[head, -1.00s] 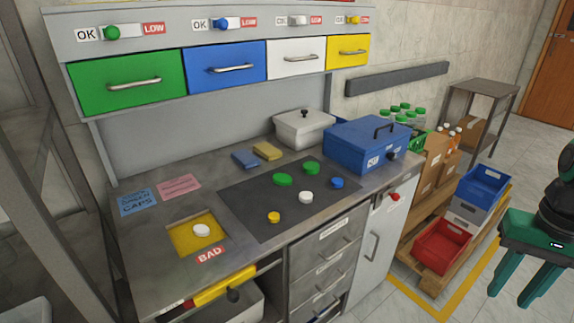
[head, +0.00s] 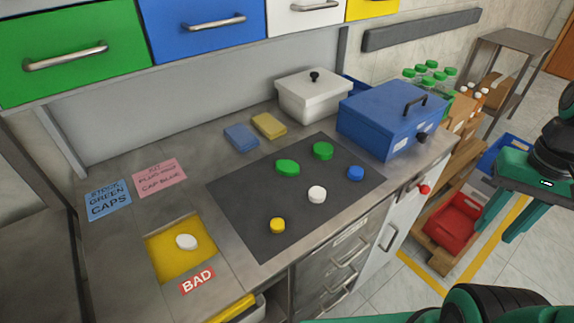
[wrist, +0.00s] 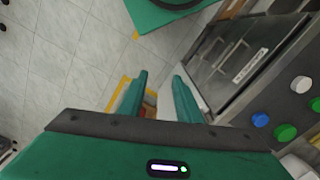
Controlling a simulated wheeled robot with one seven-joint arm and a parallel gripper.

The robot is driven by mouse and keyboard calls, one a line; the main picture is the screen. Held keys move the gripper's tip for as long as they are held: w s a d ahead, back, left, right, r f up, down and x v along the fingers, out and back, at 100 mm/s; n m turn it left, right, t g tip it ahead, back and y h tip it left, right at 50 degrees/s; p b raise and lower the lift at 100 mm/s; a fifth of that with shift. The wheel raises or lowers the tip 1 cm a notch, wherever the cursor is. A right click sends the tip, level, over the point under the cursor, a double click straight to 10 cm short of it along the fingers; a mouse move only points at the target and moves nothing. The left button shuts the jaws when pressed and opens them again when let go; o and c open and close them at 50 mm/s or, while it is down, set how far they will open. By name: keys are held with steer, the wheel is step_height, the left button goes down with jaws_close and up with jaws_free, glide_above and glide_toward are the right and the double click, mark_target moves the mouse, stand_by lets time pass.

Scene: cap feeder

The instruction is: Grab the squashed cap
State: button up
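Several caps lie on the dark mat (head: 245,205) on the steel bench. The left green cap (head: 287,167) looks wider and more oval than the round green cap (head: 323,150) behind it, so it appears to be the squashed one. A blue cap (head: 356,173), a white cap (head: 317,194) and a yellow cap (head: 278,225) lie around them. My gripper (head: 496,232) is right of the bench, well away from the caps. In the wrist view my gripper (wrist: 158,95) is open and empty, and the oval green cap (wrist: 315,104) is cut by the right edge.
A white cap (head: 187,242) sits in the yellow BAD recess (head: 165,262). A blue box (head: 385,125), a white lidded bin (head: 312,98) and two sponges (head: 255,130) stand behind the mat. Drawers (head: 190,25) overhang the back. Crates and bottles stand to the right.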

steer(key=o, duration=0.5)
steer(key=shift+s+r, duration=0.15)
steer(key=shift+s, duration=0.05)
steer(key=shift+o, duration=0.2)
steer(key=shift+w+a+r+n, duration=0.1)
steer(key=shift+w+r+n, duration=0.05)
steer(key=shift+r+n, duration=0.15)
steer(key=w+a+n+t, duration=0.1)
steer(key=w+a+n, duration=0.25)
steer(key=w, duration=0.35)
steer(key=n+t+y, duration=0.1)
steer(key=n+y, duration=0.3)
steer(key=n, duration=1.2)
glide_toward(292, 166)
steer(key=shift+w+a+f, duration=0.1)
steer(key=shift+w+f, duration=0.1)
steer(key=shift+f, duration=0.3)
steer(key=shift+w+a+f, duration=0.15)
steer(key=shift+w+f, duration=0.05)
steer(key=shift+f, duration=0.25)
steer(key=shift+s+x, duration=0.1)
steer(key=shift+x, duration=1.35)
steer(key=shift+s+x, duration=0.15)
steer(key=shift+x, duration=1.35)
